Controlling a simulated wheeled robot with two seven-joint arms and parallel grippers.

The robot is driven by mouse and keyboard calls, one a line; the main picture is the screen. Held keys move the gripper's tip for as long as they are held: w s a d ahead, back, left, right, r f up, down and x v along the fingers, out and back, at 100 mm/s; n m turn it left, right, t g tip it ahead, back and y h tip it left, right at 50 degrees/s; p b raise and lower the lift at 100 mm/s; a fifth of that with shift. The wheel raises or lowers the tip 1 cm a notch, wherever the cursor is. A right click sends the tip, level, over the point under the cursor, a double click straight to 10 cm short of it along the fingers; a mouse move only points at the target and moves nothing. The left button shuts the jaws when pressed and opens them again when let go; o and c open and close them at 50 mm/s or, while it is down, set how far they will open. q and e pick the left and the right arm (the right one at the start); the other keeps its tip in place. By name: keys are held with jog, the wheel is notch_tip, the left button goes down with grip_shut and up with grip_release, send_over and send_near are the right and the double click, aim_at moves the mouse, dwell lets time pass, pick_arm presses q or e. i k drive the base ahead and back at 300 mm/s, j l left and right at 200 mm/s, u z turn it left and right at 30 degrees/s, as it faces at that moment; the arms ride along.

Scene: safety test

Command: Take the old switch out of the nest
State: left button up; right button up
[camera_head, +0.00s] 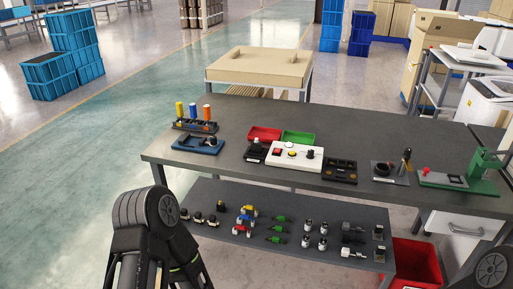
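On the dark table (230,115) is a white panel (277,159) with coloured buttons and a dark knob. A small black switch-like part (254,151) sits at its left. A blue holder (186,143) further left carries a dark part (212,142). A black block with recesses (340,172) lies right of the panel. The parts are too small to tell which is the old switch or which holder is its nest. My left arm shows at bottom left and part of my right arm at the bottom right corner; neither gripper's fingers show.
Red (264,133) and green (298,137) trays lie behind the panel. Screwdriver-like tools (194,112) stand back left; a green press (486,170) stands right. A lower shelf (285,213) holds several small parts. A red bin (416,262) stands below right. The table's back middle is clear.

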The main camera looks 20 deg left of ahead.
aim_at(255, 146)
jog(key=i+j+z, duration=0.6)
jog(key=i+j, duration=0.15)
jog(key=j, duration=0.1)
